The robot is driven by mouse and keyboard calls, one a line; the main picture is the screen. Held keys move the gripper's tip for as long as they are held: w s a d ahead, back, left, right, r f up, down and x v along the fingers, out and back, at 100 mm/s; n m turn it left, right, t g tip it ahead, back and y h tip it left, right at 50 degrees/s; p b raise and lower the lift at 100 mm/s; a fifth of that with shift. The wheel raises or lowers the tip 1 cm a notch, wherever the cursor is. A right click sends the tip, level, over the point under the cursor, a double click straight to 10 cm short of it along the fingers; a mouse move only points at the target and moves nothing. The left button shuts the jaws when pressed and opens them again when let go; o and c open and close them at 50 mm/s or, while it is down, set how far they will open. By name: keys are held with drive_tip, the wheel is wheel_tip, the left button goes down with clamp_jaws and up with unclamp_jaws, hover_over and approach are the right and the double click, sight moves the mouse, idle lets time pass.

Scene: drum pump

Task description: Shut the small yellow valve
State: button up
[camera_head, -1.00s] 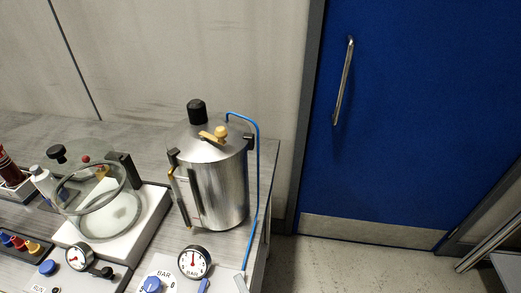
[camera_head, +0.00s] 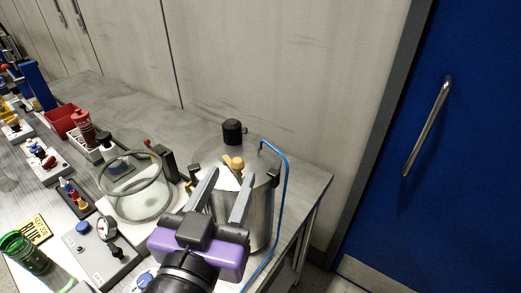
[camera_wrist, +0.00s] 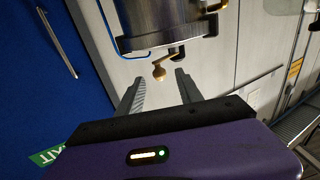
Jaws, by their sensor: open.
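The small yellow valve (camera_head: 233,162) sits on the lid of a shiny metal drum (camera_head: 263,212) in the head view. In the wrist view the valve appears in line with the gap between the fingertips (camera_wrist: 160,83), apart from both. My gripper hides part of the drum's front and lid.
A black knob (camera_head: 232,131) stands on the lid behind the valve. A blue hose (camera_head: 285,185) runs down the drum's right side. The blue door (camera_head: 475,150) is at the right.

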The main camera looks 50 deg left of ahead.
drive_tip(key=shift+p+x, duration=0.7)
drive_tip(key=shift+x, duration=3.15)
clamp_jaws()
